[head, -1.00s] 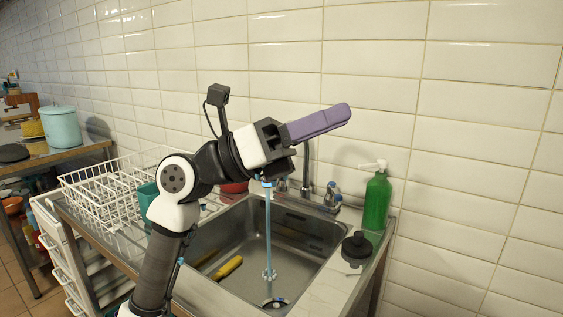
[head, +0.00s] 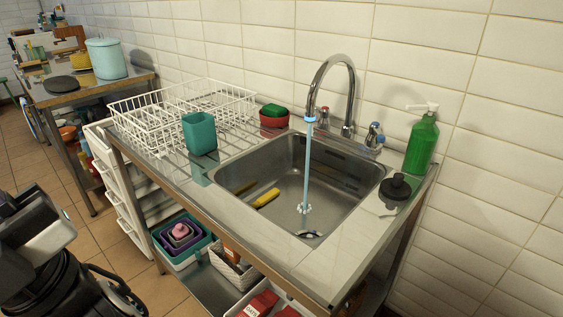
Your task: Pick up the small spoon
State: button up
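I cannot make out a small spoon for certain. A thin, light object (head: 388,215) lies on the counter beside a black round item (head: 396,188), too small to identify. A yellow long object (head: 266,198) lies in the metal sink (head: 335,205), and a dark one lies near it at the sink's left side. Part of my arm shows at the lower left edge, away from the sink; my gripper's fingers are out of view.
Water runs from the tap (head: 331,70) into the sink. A green bottle (head: 421,145) stands at the right by the tiled wall. A white dish rack (head: 185,105), teal cup (head: 199,133) and red holder (head: 273,119) stand left of the sink. The front counter strip is clear.

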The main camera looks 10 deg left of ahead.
aim_at(266, 197)
jog(key=j+z, duration=0.2)
jog(key=j, duration=0.5)
jog(key=i+j+z, duration=0.1)
jog(key=j, duration=0.25)
jog(key=i+j+z, duration=0.1)
jog(key=j, duration=0.25)
jog(key=i+j+z, duration=0.1)
jog(key=j, duration=0.3)
jog(key=i+j, duration=0.2)
